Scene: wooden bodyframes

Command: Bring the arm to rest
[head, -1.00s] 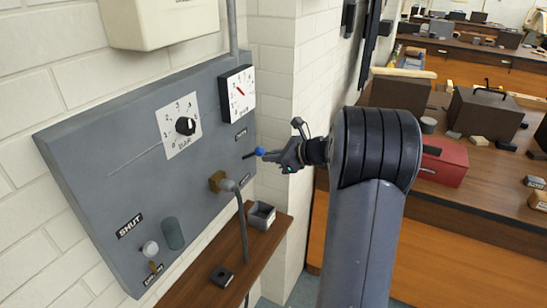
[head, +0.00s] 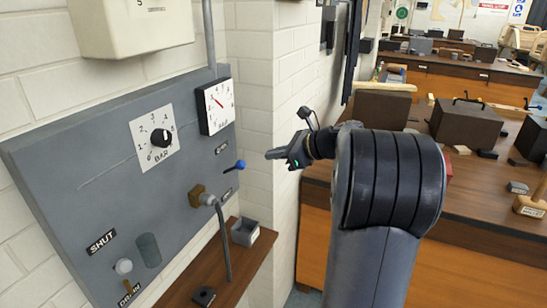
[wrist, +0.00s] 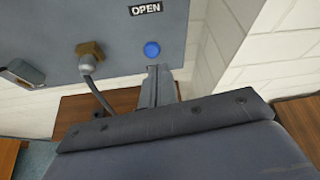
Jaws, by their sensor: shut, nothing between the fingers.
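My gripper (head: 272,154) is shut and empty in the head view. It is held in the air to the right of the grey panel (head: 100,190), apart from it. A blue-tipped lever (head: 240,164) sticks out of the panel just left of my fingertips, with a gap between. In the wrist view my shut fingers (wrist: 158,72) point at the panel, just below the blue knob (wrist: 152,49) and the OPEN label (wrist: 145,10).
The panel carries a black dial (head: 160,137), a gauge (head: 217,106) and a brass fitting with a hose (head: 202,198). A wooden shelf (head: 243,268) below holds a small grey box (head: 245,232). A white brick corner (head: 286,100) stands close behind my gripper. Workbenches lie at right.

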